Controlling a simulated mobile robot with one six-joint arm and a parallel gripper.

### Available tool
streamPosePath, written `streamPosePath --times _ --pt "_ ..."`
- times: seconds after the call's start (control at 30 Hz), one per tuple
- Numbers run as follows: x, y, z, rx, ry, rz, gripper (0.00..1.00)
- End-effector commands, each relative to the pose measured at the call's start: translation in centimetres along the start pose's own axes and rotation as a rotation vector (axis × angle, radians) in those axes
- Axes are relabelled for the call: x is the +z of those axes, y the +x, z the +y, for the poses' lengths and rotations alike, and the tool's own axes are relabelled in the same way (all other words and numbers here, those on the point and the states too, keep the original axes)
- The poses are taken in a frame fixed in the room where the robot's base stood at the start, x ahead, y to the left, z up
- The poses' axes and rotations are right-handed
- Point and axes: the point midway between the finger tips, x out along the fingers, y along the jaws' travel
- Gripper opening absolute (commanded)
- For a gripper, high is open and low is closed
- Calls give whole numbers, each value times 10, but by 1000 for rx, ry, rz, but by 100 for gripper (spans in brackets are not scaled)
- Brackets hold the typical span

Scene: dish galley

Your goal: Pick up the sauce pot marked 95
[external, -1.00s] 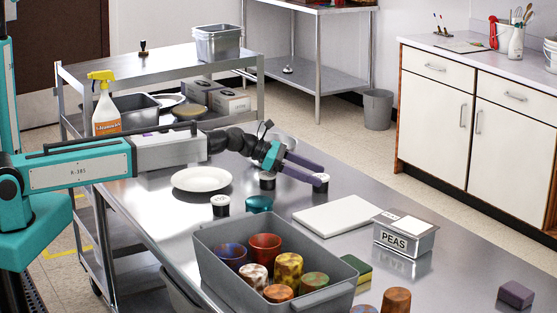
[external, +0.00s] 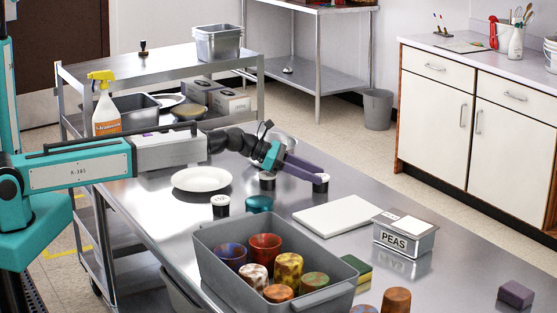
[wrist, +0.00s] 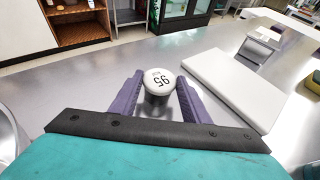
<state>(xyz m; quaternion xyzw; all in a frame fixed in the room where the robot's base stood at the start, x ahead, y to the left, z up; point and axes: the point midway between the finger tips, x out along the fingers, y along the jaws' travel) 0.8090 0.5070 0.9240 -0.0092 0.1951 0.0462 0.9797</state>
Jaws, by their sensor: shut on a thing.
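The sauce pot marked 95 (wrist: 158,81) has a white lid with black digits and a dark body. It sits between the two purple fingers of my gripper (wrist: 160,92) in the wrist view, near the fingertips. In the external view my gripper (external: 317,178) is shut on this pot (external: 321,186), which is partly hidden by the fingers. The pot looks upright and at table level; I cannot tell any gap below it. Two similar white-lidded dark pots stand nearby, one below my wrist (external: 267,184) and one further left (external: 220,207). Their marks are unreadable.
A white board (external: 338,214) lies close to the held pot, with a PEAS tin (external: 404,237) beyond it. A grey bin (external: 320,301) of several cups stands in front.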

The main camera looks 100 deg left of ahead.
Motion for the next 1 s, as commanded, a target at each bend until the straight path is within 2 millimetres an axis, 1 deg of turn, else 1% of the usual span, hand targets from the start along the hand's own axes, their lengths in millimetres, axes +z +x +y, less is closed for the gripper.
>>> streamPosePath --times 0.27,0.37,0.6,0.87,1.0 --pt "6 -2 0 0 1 -1 20" --pt "12 -5 0 0 0 -1 20" --pt "33 -13 0 0 2 -2 20" --pt "25 -37 -13 -1 0 -1 20" --pt "20 -52 -21 0 0 -1 20"
